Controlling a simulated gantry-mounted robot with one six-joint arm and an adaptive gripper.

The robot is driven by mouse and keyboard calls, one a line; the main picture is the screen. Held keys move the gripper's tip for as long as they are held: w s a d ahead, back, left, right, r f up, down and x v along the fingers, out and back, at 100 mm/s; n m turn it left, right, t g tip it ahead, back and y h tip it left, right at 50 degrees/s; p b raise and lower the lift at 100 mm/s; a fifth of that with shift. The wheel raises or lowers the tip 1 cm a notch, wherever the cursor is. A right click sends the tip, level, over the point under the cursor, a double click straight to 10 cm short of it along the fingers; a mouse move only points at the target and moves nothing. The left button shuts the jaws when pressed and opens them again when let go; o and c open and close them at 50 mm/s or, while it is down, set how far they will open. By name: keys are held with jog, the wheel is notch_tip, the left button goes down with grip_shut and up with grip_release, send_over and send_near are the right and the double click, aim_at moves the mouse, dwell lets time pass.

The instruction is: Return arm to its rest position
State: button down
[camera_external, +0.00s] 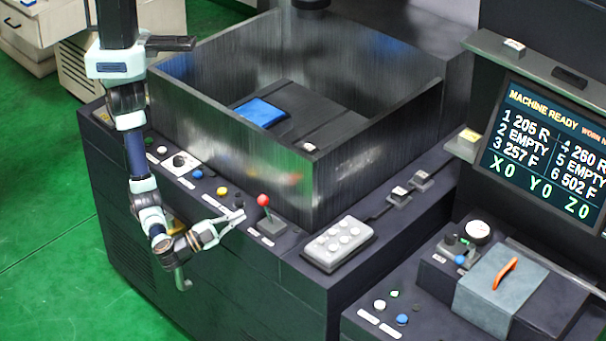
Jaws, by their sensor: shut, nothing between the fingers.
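My gripper (238,218) is at the front left of the machine, just above its control ledge. Its fingers point right and slightly up, towards a lever with a red ball knob (263,200). The fingertips appear shut with nothing between them, a little left of the lever. Whether they touch the lever's base plate cannot be told. My arm (138,165) hangs down from the overhead column along the left front of the machine and bends to the right at the wrist.
An open metal tank (235,150) stands behind the ledge, with a blue block (260,112) inside. A grey button box (338,243) is right of the lever. A screen (545,150) reads MACHINE READY. A grey lid with an orange handle (506,273) is lower right. Green floor (45,225) is clear at left.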

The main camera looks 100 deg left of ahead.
jog(key=shift+s+d+f, duration=0.15)
jog(key=shift+s+d, duration=0.05)
jog(key=shift+s, duration=0.2)
dwell(0.3)
